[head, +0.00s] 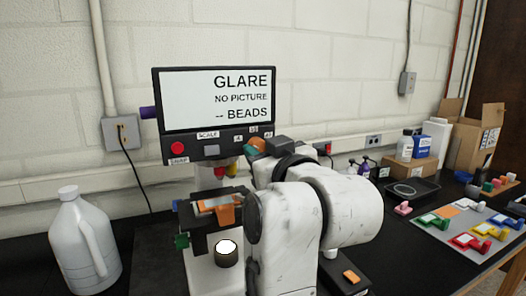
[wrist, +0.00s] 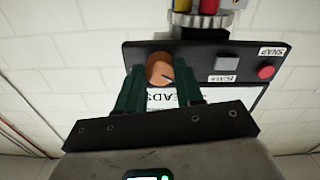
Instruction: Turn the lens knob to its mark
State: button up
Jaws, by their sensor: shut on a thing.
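The orange round knob (wrist: 158,66) is on the dark control panel in the wrist view, with a dark pointer line on its face. My gripper (wrist: 162,78) has its two green fingers on either side of the knob and is shut on it. In the head view my gripper (head: 251,150) is at the right end of the panel, where the orange knob (head: 258,145) shows only in part. Small labels sit above it, too small to read. I cannot tell which mark the pointer meets. The screen (head: 217,99) reads "GLARE", "NO PICTURE", "-- BEADS".
A red button (head: 177,148) and a grey button (head: 211,150) are on the panel's left. An orange-clipped stage (head: 225,215) is below. A white jug (head: 84,245) stands at left. Coloured pieces lie on a grey mat (head: 440,226) at right.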

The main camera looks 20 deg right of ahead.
jog(key=m, duration=1.1)
dwell(0.3)
jog(key=shift+m, duration=0.4)
jog(key=o, duration=1)
jog(key=s+b, duration=0.2)
jog(key=s, duration=0.8)
jog(key=shift+s, duration=0.4)
